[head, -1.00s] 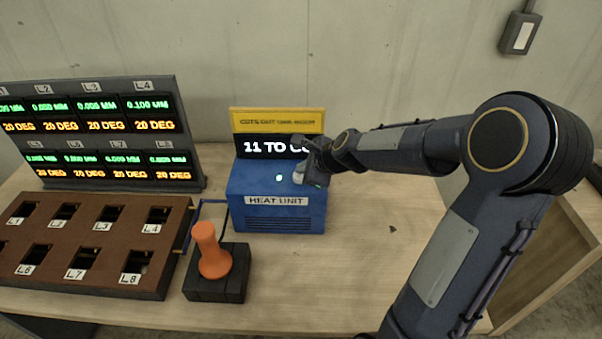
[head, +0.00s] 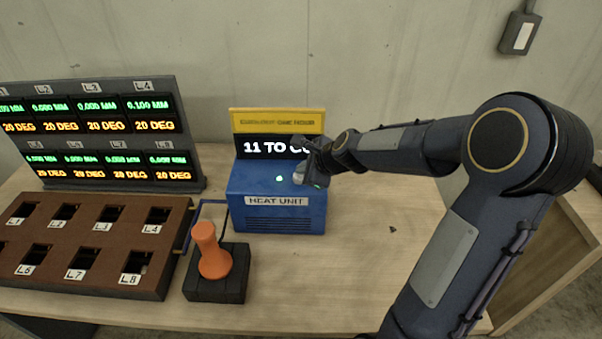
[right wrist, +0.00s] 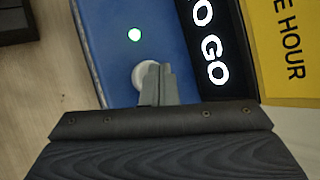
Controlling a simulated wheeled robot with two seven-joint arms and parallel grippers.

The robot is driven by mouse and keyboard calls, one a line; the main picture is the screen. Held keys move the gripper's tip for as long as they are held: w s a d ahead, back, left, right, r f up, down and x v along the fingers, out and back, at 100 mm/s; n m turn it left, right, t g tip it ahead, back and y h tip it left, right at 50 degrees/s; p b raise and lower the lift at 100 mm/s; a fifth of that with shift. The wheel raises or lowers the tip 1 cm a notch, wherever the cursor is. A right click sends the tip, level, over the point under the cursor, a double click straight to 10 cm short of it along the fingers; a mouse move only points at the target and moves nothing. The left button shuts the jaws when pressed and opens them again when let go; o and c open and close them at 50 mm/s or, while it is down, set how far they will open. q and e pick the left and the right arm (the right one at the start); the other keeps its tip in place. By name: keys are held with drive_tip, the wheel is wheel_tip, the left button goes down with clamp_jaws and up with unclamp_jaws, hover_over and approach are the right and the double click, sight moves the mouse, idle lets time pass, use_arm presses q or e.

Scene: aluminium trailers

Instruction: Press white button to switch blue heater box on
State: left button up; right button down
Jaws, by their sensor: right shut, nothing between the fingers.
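The blue heater box (head: 262,212), labelled HEAT UNIT, stands on the table in the head view. The white button (right wrist: 145,72) is on the box's top beside the light, partly covered by my fingers. My right gripper (right wrist: 157,84) is shut and empty, its fingertips over the button's edge; whether they touch it I cannot tell. In the head view the right gripper (head: 308,176) is at the box's top right. My left gripper is not in view.
A black display (head: 268,147) reading "11 TO", partly hidden, stands behind the box under a yellow sign (head: 277,121). An orange-handled stamp (head: 212,255) on a black base stands front left. A brown slotted rack (head: 95,240) and a readout panel (head: 105,135) are further left.

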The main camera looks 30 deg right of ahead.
drive_tip(key=shift+f, duration=0.15)
idle(0.3)
drive_tip(key=shift+f+b, duration=0.3)
drive_tip(key=shift+b, duration=0.1)
drive_tip(key=shift+r+p, duration=0.2)
drive_tip(key=shift+p, duration=0.15)
drive_tip(key=shift+r, duration=0.15)
wheel_tip(320, 180, up, 6)
drive_tip(key=p, duration=0.6)
drive_tip(key=shift+r, duration=0.1)
